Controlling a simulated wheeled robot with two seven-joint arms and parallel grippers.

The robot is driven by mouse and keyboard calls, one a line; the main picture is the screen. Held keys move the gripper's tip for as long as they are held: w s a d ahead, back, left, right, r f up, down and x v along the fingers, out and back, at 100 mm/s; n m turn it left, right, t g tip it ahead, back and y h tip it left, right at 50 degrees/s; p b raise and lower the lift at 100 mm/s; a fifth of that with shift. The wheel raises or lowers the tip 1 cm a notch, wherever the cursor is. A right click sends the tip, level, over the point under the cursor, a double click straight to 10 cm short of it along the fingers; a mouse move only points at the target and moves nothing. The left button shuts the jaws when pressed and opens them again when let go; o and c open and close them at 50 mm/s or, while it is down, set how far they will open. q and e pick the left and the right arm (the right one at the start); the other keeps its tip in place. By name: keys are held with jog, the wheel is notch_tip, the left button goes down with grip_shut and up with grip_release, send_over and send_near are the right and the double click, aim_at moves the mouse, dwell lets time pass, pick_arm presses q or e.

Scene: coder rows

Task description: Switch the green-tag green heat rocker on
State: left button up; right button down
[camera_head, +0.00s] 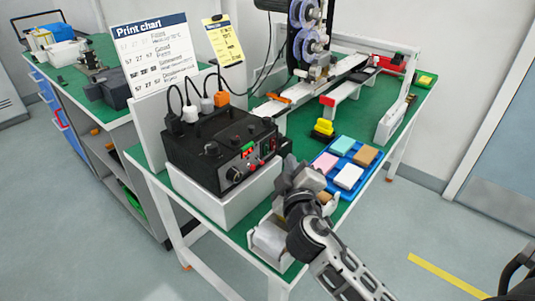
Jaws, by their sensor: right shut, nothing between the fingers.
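A black control box (215,145) stands on a white block on the green bench. Its front panel carries knobs, a small red display (248,153), and small coloured switches near its right end (268,144). A green patch shows among those switches, but the rocker's tag and its on or off position are too small to tell. My right gripper (289,163) is shut and empty, just off the right end of the front panel. I cannot tell whether it touches the panel. My left gripper is out of view.
A blue tray (324,160) with several coloured blocks lies right of my gripper. A yellow-and-black item (323,128) sits behind it. Plugs with cables stand on the box's top. A print chart (155,50) rises behind. A reel machine (308,40) stands at the back.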

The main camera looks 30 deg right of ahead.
aim_at(266, 148)
pick_arm(q)
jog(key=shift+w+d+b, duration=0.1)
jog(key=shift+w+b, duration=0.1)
jog(key=shift+b, duration=0.15)
pick_arm(e)
jog(key=w, duration=0.1)
jog(key=w+a, duration=0.1)
jog(key=w, duration=0.1)
jog(key=shift+w+a+f, duration=0.15)
jog(key=shift+f, duration=0.1)
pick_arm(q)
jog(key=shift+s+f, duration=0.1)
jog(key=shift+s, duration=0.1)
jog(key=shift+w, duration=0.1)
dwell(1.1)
pick_arm(e)
jog(key=shift+w, duration=0.1)
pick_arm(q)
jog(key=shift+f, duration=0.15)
pick_arm(e)
jog(key=shift+w+a, duration=0.2)
jog(key=shift+w, duration=0.05)
pick_arm(q)
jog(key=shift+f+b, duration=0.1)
jog(key=shift+b, duration=0.25)
pick_arm(e)
jog(key=shift+w+a+f, duration=0.1)
jog(key=shift+w, duration=0.2)
dwell(0.5)
